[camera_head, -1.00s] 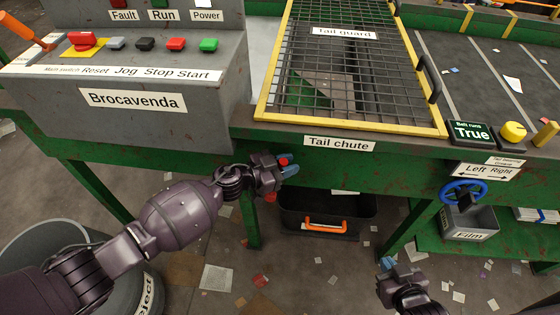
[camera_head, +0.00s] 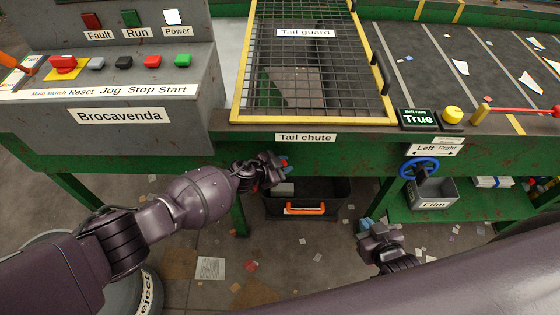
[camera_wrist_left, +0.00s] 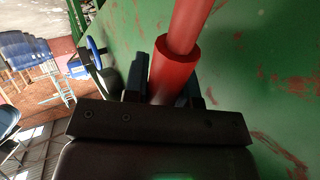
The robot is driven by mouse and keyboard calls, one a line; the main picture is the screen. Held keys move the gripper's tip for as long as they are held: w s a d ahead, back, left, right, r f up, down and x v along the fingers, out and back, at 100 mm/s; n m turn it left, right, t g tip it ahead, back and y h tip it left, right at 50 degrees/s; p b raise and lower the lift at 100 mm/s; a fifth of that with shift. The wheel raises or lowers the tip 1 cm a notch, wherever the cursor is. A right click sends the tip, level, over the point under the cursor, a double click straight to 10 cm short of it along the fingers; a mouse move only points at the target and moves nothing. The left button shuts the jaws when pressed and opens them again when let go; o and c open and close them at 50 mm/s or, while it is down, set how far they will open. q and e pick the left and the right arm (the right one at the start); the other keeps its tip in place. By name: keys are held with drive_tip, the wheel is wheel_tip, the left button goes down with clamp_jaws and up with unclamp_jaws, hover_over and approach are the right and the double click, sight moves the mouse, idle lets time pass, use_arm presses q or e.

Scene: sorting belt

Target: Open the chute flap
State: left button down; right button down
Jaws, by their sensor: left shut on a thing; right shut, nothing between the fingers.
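The "Tail chute" label (camera_head: 305,137) is on the green frame below the wire-mesh tail guard (camera_head: 297,62). My left gripper (camera_head: 280,163) is just below it, by the frame's lower edge. In the left wrist view, its fingers (camera_wrist_left: 165,90) are shut on a red round handle (camera_wrist_left: 174,75), thinner toward its far end, in front of a scuffed green panel (camera_wrist_left: 265,70). Only a small red bit of it shows in the head view. The chute flap itself cannot be made out. My right gripper (camera_head: 366,228) is shut and empty, lower right of the bin.
A dark bin (camera_head: 335,203) with an orange handle stands under the chute. A blue handwheel (camera_head: 419,168) and a grey "Film" box (camera_head: 433,192) are to the right. The grey control box (camera_head: 115,140) is at left. Paper scraps litter the floor.

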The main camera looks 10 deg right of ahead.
use_arm(q)
drive_tip(key=shift+s+d+f, duration=0.1)
drive_tip(key=shift+d+f, duration=0.05)
use_arm(e)
drive_tip(key=shift+w+r, duration=0.15)
drive_tip(key=shift+r, duration=0.25)
drive_tip(key=shift+f, duration=0.1)
use_arm(q)
drive_tip(key=shift+f, duration=0.1)
drive_tip(key=c, duration=0.9)
unclamp_jaws()
drive_tip(key=shift+d, duration=0.1)
drive_tip(key=shift+c, duration=0.2)
drive_tip(key=shift+a+r+p, duration=0.3)
drive_tip(key=shift+p, duration=0.15)
drive_tip(key=p+v, duration=0.5)
drive_tip(key=v, duration=0.5)
drive_tip(key=shift+s, duration=0.15)
use_arm(e)
drive_tip(key=r, duration=0.1)
drive_tip(key=s+r, duration=0.1)
drive_tip(key=r, duration=0.2)
drive_tip(key=shift+s+d, duration=0.15)
drive_tip(key=shift+s, duration=0.2)
